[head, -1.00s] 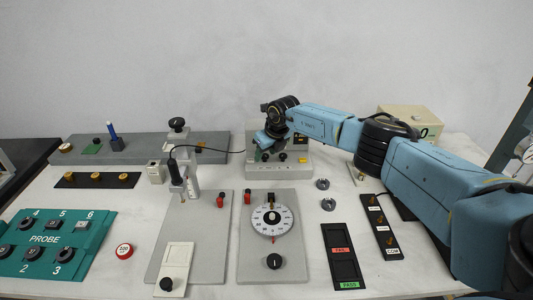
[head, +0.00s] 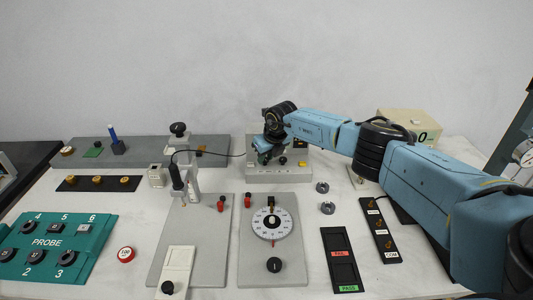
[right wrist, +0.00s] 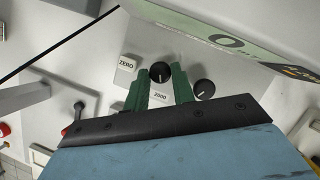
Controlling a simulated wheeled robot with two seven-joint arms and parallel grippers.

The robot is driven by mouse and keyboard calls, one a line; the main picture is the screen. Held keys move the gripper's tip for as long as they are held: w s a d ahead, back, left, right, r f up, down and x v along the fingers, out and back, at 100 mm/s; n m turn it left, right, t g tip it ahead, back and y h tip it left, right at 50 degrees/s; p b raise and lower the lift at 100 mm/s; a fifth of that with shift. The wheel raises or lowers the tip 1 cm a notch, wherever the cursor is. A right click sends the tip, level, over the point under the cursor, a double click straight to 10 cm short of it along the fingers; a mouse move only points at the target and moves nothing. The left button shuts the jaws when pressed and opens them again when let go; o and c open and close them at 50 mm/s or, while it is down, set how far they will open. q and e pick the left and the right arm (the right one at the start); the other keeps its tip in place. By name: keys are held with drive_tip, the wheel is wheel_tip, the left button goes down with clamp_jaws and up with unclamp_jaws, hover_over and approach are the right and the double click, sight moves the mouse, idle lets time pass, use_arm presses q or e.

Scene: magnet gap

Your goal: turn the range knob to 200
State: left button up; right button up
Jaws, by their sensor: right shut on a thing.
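The grey meter box (head: 280,174) stands at the back middle in the head view. My right gripper (head: 265,155) is at its front, covering part of its face. In the right wrist view, the green fingers of this gripper (right wrist: 160,86) stand on either side of a black knob (right wrist: 160,70) with a white mark, and are shut on it. A label reading about 2000 (right wrist: 161,96) shows between the fingers. A second black knob (right wrist: 204,89) is beside them, and a ZERO button (right wrist: 126,64) is on the other side. My left gripper is out of view.
A display (right wrist: 225,42) reading 0 is close by the fingers. In the head view, a dial plate (head: 272,270) lies in front of the meter, with a probe stand (head: 190,180) to its left. A thin black cable (head: 215,151) runs to the meter.

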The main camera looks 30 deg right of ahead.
drive_tip(key=shift+a+r+m+h+p, duration=0.1)
drive_tip(key=shift+m+h+p, duration=0.1)
drive_tip(key=shift+m+p, duration=0.4)
drive_tip(key=shift+a+r+m+h+p, duration=0.1)
drive_tip(key=shift+m+h+p, duration=0.1)
drive_tip(key=shift+m+p, duration=0.7)
drive_tip(key=shift+m, duration=0.1)
drive_tip(key=shift+f+m+g+h+p, duration=0.1)
drive_tip(key=shift+m+g+h+p, duration=0.3)
drive_tip(key=shift+m, duration=0.6)
drive_tip(key=shift+w+m+h, duration=0.1)
drive_tip(key=shift+m+h, duration=0.2)
drive_tip(key=shift+m, duration=0.1)
drive_tip(key=shift+a+f+m+h, duration=0.1)
drive_tip(key=shift+m+h, duration=0.2)
drive_tip(key=shift+m, duration=0.5)
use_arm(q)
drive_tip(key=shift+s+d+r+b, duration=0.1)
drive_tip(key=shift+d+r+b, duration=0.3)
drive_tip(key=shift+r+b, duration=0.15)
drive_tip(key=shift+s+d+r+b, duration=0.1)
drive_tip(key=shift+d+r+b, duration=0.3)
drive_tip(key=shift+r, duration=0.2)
use_arm(e)
drive_tip(key=shift+w+m+g+h, duration=0.1)
drive_tip(key=shift+m+g+h, duration=0.35)
drive_tip(key=shift+m, duration=1.15)
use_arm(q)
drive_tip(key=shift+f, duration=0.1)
